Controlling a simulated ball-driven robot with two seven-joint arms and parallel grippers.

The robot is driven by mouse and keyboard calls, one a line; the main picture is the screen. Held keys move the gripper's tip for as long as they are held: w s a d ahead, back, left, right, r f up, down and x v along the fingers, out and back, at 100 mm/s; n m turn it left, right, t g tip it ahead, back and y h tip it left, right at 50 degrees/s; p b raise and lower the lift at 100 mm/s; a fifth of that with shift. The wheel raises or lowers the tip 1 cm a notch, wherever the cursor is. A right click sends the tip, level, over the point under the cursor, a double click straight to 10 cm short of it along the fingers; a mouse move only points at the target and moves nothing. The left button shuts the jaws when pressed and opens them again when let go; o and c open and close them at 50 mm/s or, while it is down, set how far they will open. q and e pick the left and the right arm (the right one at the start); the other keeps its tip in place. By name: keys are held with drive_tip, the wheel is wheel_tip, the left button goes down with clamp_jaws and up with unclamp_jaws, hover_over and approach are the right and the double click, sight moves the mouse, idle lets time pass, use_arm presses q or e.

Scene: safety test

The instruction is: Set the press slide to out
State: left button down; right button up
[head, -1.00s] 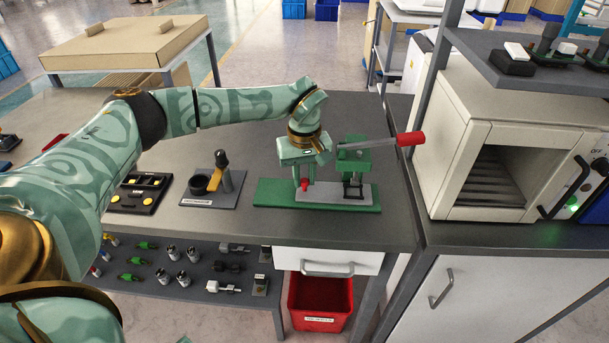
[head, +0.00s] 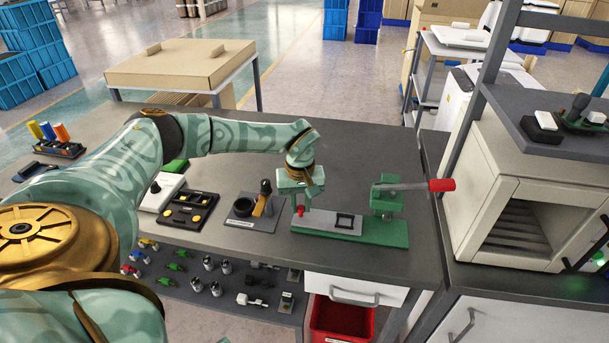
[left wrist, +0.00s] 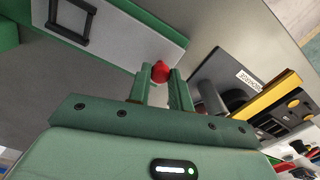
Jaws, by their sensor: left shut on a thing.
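The press has a green base (head: 390,236) and a green head (head: 386,200) with a grey lever ending in a red grip (head: 441,185). Its grey slide (head: 322,218) carries a black square frame and lies over the left part of the base, clear of the press head. My left gripper (head: 301,206) points down at the slide's left end and is shut on the red knob (left wrist: 160,71), which shows between the fingertips in the left wrist view. The slide and black frame also show there at the upper left. My right gripper is in neither view.
A tape roll and yellow-handled tool sit on a grey plate (head: 240,220) left of the press. A black tray (head: 190,211) lies further left. A cream oven (head: 515,205) stands right. Bare grey tabletop (head: 350,150) lies behind the press.

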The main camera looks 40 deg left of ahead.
use_arm(q)
drive_tip(key=c, duration=1.4)
unclamp_jaws()
drive_tip(key=shift+s+a, duration=0.1)
drive_tip(key=shift+a, duration=0.15)
drive_tip(key=shift+o, duration=0.7)
drive_tip(key=shift+s, duration=0.1)
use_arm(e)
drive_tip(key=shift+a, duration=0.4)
use_arm(q)
drive_tip(key=shift+r, duration=0.1)
wheel_tip(320, 180, up, 16)
drive_tip(key=p, duration=0.5)
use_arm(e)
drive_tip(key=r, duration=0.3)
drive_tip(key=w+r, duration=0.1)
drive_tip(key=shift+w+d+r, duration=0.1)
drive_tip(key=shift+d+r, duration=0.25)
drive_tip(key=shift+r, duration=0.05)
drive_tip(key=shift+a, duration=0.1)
